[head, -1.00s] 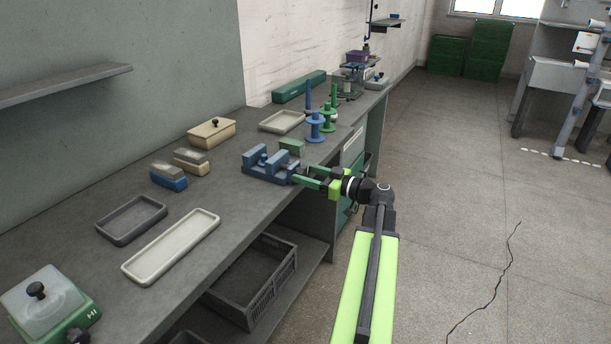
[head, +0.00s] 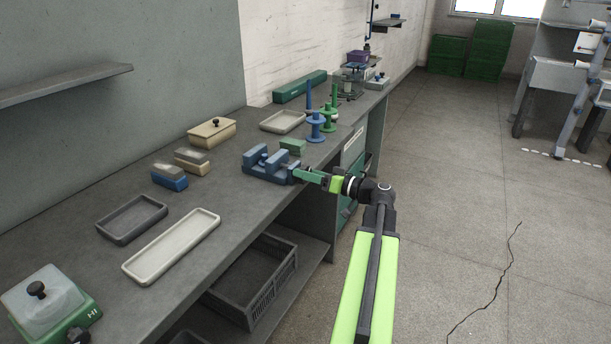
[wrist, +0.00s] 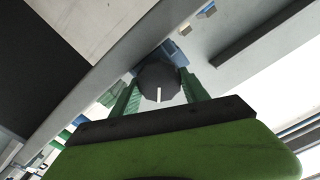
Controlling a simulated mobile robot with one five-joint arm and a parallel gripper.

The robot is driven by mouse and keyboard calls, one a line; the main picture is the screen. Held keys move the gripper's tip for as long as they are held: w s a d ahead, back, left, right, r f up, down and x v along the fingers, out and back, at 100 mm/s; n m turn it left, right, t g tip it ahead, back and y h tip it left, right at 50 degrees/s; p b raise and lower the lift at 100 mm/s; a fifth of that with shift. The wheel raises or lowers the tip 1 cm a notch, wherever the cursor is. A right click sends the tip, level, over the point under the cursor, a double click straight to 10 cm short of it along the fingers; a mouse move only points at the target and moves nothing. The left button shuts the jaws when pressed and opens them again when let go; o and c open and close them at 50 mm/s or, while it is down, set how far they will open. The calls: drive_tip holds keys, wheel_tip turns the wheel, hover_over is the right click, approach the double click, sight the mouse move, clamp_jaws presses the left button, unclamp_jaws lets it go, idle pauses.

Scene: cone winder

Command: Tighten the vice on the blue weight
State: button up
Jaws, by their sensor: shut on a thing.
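The blue-grey vice (head: 268,166) sits on the bench near its front edge, with its handle end facing my arm. Its dark round knob (wrist: 158,78) has a white mark that points down in the wrist view. My gripper (head: 298,174) is shut on this knob, with one green finger on each side of it in the wrist view (wrist: 160,90). Blue parts of the vice (wrist: 175,52) show behind the knob. I cannot make out a separate blue weight between the jaws; it is hidden or blends with the vice.
A green block (head: 292,147) stands just behind the vice. Blue (head: 315,127) and green (head: 328,117) spool stands are further back. Two brushes (head: 170,177), a beige lidded box (head: 211,132) and a pale tray (head: 172,245) lie to the left.

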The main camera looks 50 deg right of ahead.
drive_tip(key=shift+m, duration=1)
drive_tip(key=o, duration=1.4)
drive_tip(key=shift+s, duration=0.15)
